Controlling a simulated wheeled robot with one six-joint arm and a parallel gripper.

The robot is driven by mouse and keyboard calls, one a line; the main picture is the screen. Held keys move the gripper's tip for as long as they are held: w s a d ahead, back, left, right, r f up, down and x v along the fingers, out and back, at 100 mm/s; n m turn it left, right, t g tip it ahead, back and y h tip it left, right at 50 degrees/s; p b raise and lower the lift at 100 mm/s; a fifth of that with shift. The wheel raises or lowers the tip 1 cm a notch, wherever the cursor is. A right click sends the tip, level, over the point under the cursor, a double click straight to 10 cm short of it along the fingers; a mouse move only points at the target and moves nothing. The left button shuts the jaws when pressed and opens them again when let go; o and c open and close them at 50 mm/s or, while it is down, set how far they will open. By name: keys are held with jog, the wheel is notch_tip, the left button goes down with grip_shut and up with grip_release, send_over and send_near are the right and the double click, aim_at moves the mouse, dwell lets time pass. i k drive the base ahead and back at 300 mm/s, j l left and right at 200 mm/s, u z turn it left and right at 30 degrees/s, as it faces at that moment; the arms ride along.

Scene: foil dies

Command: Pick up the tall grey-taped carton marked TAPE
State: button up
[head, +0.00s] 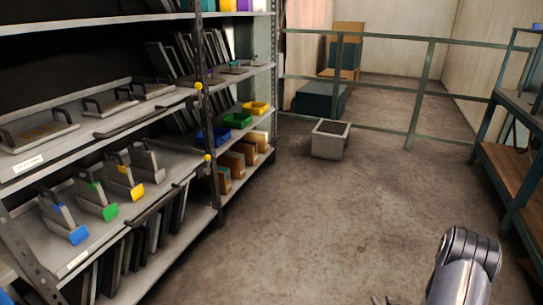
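No carton with a readable TAPE mark shows in the head view. Several small brown cartons (232,166) stand in a row on the low shelf at the far end of the rack, too small to read or to tell their tape. Only a small part of my gripper (384,300) shows at the bottom edge, right of centre, far from all these boxes. Its fingers are mostly cut off, so I cannot tell whether it is open or shut.
A grey shelf rack (110,125) with plates, coloured-tab holders and blue, green and yellow bins (256,107) fills the left. A pale square container (330,140) stands before the green railing (385,128). A workbench (515,170) stands right. The middle floor is clear.

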aim_at(236, 161)
jog(key=i+l, duration=0.1)
jog(key=i, duration=1.65)
jog(key=i+l+u, duration=0.1)
jog(key=i+u, duration=0.35)
jog(key=i+l+u, duration=0.25)
jog(key=i+u, duration=0.2)
jog(key=i+l+u, duration=0.7)
jog(key=l+u, duration=0.2)
jog(key=i+l+u, duration=0.2)
jog(key=l+u, duration=0.25)
